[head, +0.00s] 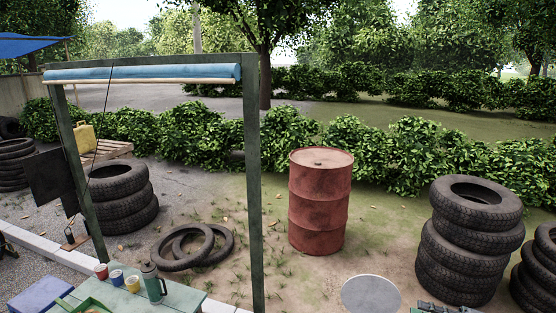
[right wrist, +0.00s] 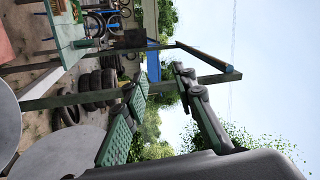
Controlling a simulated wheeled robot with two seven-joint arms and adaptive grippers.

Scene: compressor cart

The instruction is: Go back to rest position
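My right gripper (head: 445,308) shows only as a small green and dark piece at the bottom edge of the head view, right of centre. In the right wrist view its two fingers (right wrist: 160,85) stand apart with green ribbed pads on one side, and sky and leaves show between them. Nothing is held between them. My left gripper is not seen in the head view.
A green table (head: 185,298) with cups (head: 117,277) and a green flask (head: 153,282) stands at the lower left under a green frame (head: 254,190). A grey round top (head: 371,293), a red barrel (head: 320,200) and stacked tyres (head: 468,240) stand ahead and right.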

